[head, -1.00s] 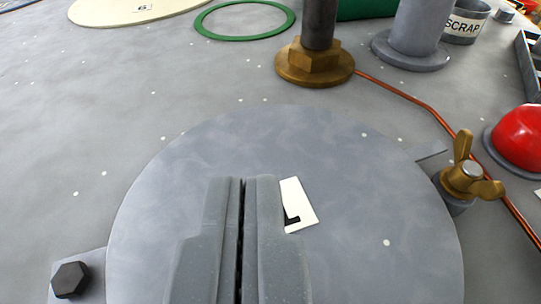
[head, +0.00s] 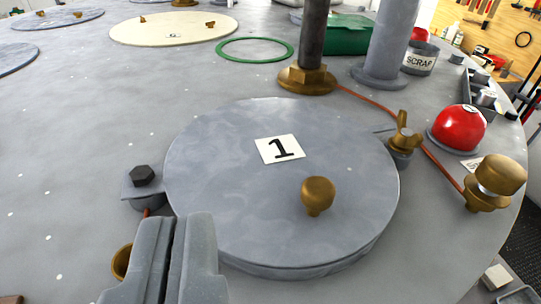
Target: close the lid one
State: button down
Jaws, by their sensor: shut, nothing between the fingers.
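Lid one (head: 235,190) is a grey round disc with a white label (head: 280,149) reading 1 and a brass knob (head: 317,195) near its front. It lies about flat over a round grey rim; I see no open gap along its front edge. A lug with a black bolt (head: 143,175) is at its left. A brass wing nut (head: 404,138) stands at its right edge. My gripper (head: 186,222) is shut and empty, at the lid's front left, apart from the knob. It hides part of the deck and the lid's lower left edge.
A brass-based post (head: 306,78) and a grey post (head: 388,45) stand behind the lid. A red dome (head: 457,128), a brass knob (head: 497,178) and a SCRAP cup (head: 419,60) are at right. A green ring (head: 255,58) lies behind. The left deck is mostly clear.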

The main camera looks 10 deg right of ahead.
aim_at(283, 183)
jog(key=u, duration=1.6)
jog(key=k, duration=1)
jog(key=z, duration=1)
jog(key=i, duration=1)
